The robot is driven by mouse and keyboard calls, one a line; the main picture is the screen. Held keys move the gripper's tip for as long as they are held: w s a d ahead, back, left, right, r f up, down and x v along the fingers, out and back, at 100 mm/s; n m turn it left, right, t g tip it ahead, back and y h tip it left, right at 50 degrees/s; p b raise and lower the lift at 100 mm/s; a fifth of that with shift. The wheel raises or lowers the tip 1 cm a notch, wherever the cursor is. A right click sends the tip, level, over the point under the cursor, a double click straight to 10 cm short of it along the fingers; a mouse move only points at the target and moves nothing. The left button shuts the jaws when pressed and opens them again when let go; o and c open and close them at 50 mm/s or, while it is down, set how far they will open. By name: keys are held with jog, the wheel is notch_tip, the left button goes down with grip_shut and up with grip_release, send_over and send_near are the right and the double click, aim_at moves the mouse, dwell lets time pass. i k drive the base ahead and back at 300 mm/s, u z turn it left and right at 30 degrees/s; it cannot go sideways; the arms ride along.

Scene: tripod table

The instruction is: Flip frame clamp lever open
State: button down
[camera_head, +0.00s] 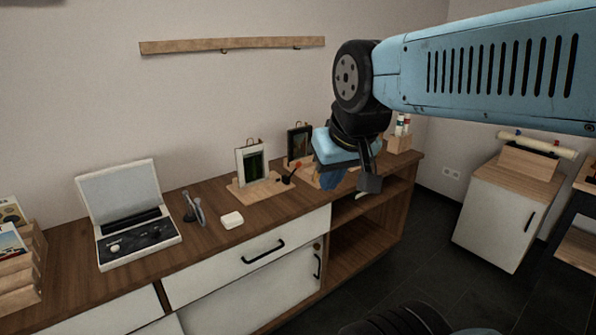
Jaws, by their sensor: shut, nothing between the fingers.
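A white picture frame (239,167) with a dark green picture stands upright on a small wooden base (251,194) on the cabinet top. Just right of it is a small black clamp with a lever (291,173) that slants up to the right and has a reddish end. A second, dark frame (299,142) stands behind to the right; its base is partly hidden by my gripper. My gripper (369,183) points down to the right of the lever in the picture, apart from it. Its fingers are shut and seem empty, seen at an angle.
The wooden cabinet top (205,250) also holds an open case (135,238), pliers-like tools (197,209) and a white block (232,220). A wooden rail (235,45) is on the wall. A white cabinet (500,222) stands at right across open floor.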

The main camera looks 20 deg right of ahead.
aim_at(299, 165)
jog(key=u, duration=0.4)
jog(key=i, duration=1)
